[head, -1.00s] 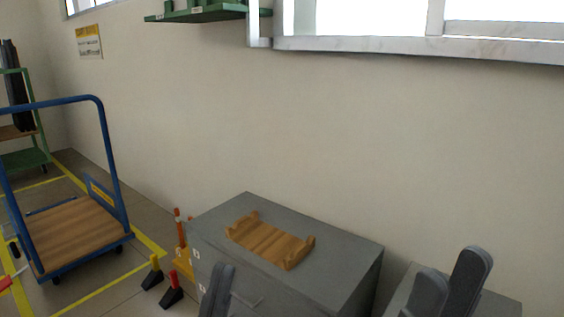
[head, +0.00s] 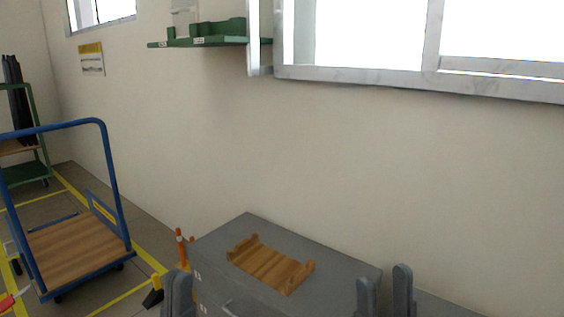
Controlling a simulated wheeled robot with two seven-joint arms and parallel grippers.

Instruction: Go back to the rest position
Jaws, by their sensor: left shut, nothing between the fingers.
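My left gripper (head: 178,294) shows at the bottom edge, in front of the left end of the grey cabinet. Its fingers are together, with nothing seen between them. My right gripper (head: 384,292) is at the bottom edge, near the cabinet's right end. Its two fingers are upright and apart, with nothing seen between them. A wooden cradle (head: 268,265) with raised ends lies empty on the grey cabinet (head: 335,273). Both grippers are clear of the cradle. The lower parts of both grippers are cut off by the frame. No rod blank is in view.
A blue trolley (head: 75,250) with a wooden deck stands on the floor at left. An orange post (head: 180,246) stands beside the cabinet. A green shelf (head: 208,41) and a window frame (head: 420,84) are on the wall.

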